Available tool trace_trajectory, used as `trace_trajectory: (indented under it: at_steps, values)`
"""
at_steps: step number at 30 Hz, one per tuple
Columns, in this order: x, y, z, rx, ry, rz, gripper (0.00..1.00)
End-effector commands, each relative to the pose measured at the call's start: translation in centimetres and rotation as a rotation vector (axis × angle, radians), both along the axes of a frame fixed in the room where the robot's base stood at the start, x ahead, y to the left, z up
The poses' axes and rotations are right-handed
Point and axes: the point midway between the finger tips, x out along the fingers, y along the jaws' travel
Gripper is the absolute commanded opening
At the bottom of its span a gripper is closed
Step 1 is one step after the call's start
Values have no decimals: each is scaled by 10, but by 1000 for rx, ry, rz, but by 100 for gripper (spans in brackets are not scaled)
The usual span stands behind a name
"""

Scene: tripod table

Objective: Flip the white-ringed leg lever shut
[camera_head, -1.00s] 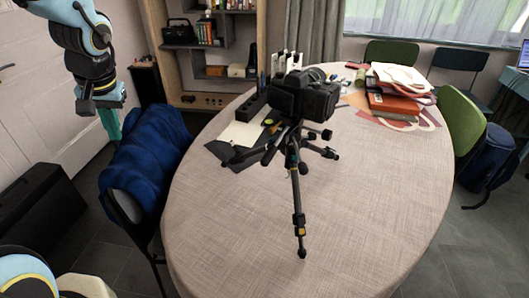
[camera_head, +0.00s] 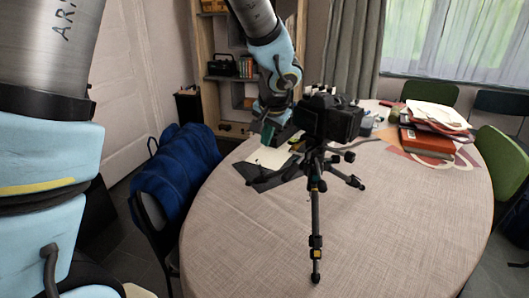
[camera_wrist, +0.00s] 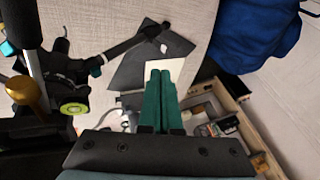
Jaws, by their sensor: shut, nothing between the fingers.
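A black tripod (camera_head: 314,205) with a black camera (camera_head: 330,118) on top stands on the table. Its front leg carries yellow-marked clamps (camera_head: 316,247). In the wrist view, a black leg (camera_wrist: 125,47) reaches to the upper right, with a small whitish band (camera_wrist: 102,59) partway along; I cannot make out its lever's position. A brass-coloured knob (camera_wrist: 27,92) and a green-ringed knob (camera_wrist: 73,108) show at left. My gripper (camera_head: 267,134) has green fingers, over the table left of the camera. In the wrist view the fingers (camera_wrist: 160,73) are together and empty, apart from the leg.
The oval table (camera_head: 400,235) has a clear front. A dark sheet (camera_head: 262,180) and pale paper (camera_head: 268,157) lie beside the tripod. Books (camera_head: 428,142) are piled at right. A blue jacket (camera_head: 178,170) hangs over a chair at left. Shelves (camera_head: 226,90) stand behind.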

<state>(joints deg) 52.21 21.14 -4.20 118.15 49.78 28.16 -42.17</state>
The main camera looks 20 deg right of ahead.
Motion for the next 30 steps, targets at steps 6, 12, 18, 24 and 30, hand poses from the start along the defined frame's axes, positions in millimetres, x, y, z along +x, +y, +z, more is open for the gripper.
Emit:
trace_trajectory:
  at_steps: [6, 12, 18, 24, 30]
  values:
    - [14, -2, -27, 4, 3, 1, 0]
    - [31, -6, -58, 4, 3, 1, 0]
    - [42, -8, -79, 1, 1, 1, 0]
    - [46, -9, -85, 0, 1, 1, 0]
    - [46, -9, -85, 0, 1, 1, 0]
